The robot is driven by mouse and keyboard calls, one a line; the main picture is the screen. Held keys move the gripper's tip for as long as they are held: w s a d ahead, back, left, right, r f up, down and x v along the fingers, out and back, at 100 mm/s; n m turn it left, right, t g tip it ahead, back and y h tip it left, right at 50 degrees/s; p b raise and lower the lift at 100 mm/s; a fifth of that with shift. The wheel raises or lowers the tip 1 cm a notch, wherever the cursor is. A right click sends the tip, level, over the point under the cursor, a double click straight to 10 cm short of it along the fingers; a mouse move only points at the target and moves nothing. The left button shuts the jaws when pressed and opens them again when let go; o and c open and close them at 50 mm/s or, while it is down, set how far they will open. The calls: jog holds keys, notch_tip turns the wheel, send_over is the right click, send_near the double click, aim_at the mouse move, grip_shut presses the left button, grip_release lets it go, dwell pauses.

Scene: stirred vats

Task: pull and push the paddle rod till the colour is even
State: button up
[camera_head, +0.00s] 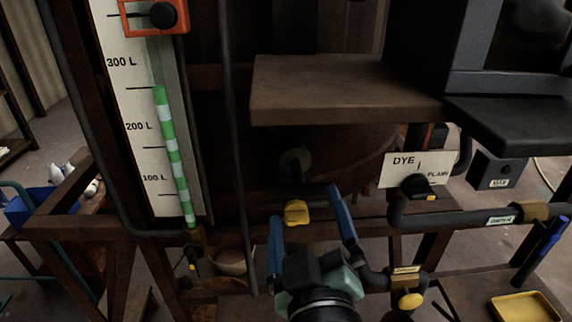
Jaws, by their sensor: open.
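I cannot make out the paddle rod for certain, nor the liquid's surface.
A level gauge (118,95) with a green-and-white column stands at the left. A DYE/PLAIN plate (400,166) with a black knob (416,187) is at the right. Pipes, a yellow-knobbed valve (410,300) and a yellow tray (527,307) occupy the lower right.

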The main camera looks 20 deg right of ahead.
aim_at(297, 165)
jog(key=p+x, duration=0.3)
jog(key=x, duration=0.8)
jog(key=shift+f+p, duration=0.1)
jog(key=shift+p, duration=0.2)
grip_shut()
